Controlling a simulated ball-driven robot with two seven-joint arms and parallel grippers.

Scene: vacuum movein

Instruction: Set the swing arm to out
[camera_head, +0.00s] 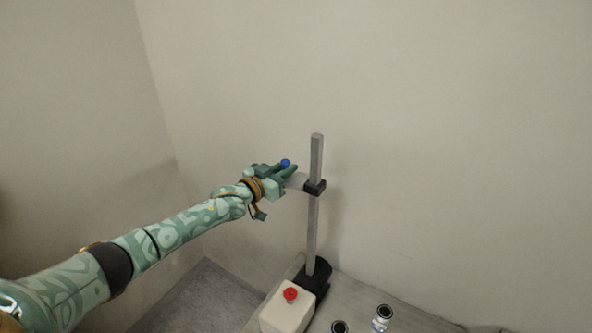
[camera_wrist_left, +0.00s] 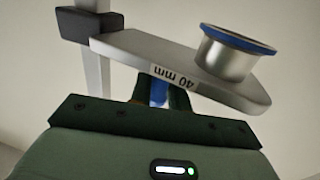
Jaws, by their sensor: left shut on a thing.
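The swing arm is a flat grey bar (camera_head: 297,181) that reaches left from a black collar (camera_head: 315,187) on an upright grey post (camera_head: 316,155). In the left wrist view the bar (camera_wrist_left: 185,68) carries a "40 mm" label and a metal cup with a blue rim (camera_wrist_left: 232,55) near its free end. My left gripper (camera_head: 287,171) is at the bar, shut on a blue handle (camera_wrist_left: 158,92) that shows between its fingers. A blue piece (camera_head: 285,162) also shows at the fingertips in the head view. My right gripper is not in view.
The post stands on a black base (camera_head: 317,272). A white box with a red button (camera_head: 290,294) is in front of it. Two small round metal cups (camera_head: 382,318) stand at the bottom right. Bare walls rise behind and to the left.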

